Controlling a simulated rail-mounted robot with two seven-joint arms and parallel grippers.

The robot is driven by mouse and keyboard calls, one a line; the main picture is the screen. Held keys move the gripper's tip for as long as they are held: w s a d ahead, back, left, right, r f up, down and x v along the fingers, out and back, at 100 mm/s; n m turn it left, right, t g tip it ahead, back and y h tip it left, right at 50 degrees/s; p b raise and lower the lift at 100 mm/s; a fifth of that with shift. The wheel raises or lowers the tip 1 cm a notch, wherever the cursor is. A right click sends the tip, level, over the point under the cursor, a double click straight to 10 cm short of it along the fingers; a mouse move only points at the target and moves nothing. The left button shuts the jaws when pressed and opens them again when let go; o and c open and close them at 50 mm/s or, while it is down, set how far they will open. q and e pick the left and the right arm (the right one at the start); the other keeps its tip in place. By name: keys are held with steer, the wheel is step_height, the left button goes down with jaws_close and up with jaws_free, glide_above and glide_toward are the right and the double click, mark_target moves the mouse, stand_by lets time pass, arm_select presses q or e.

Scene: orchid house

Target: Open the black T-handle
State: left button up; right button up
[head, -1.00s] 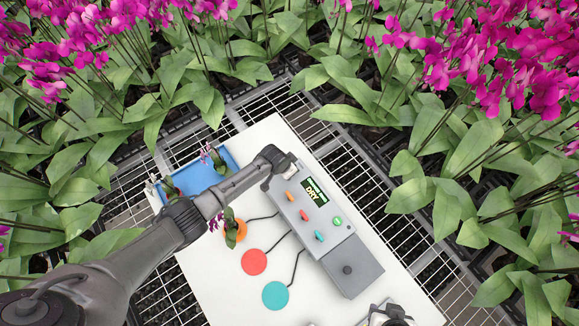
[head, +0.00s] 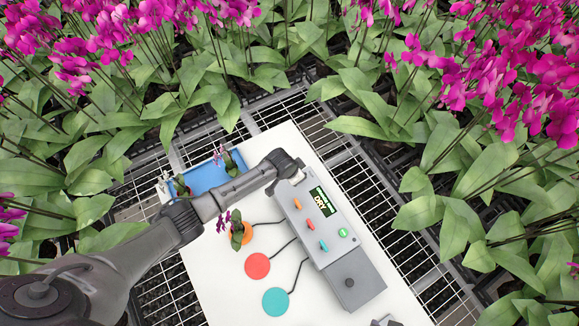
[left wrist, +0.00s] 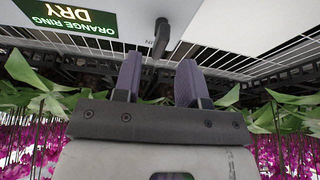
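A black T-handle (left wrist: 162,36) sticks out from the grey control box's end face in the left wrist view, with a small label beside it. My left gripper (left wrist: 160,72) is open. Its two purple-grey fingers are empty and apart from the handle, which lies beyond and roughly between the fingertips. In the head view the left hand is at the upper end of the control box (head: 364,273) and hides the handle. The box's screen (head: 323,202) reads DRY; in the wrist view it reads ORANGE RING DRY. Only a sliver of my right gripper shows at the bottom edge; its fingers are hidden.
Orange, red and teal levers and a green button (head: 343,233) are on the box. Cables run to a red disc (head: 257,266), a teal disc (head: 275,302) and an orange disc under a potted orchid. A blue tray (head: 205,178) lies at the white board's upper left. Orchids surround the bench.

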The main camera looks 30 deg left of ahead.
arm_select(q)
steer(key=v, duration=1)
steer(key=shift+p, duration=0.35)
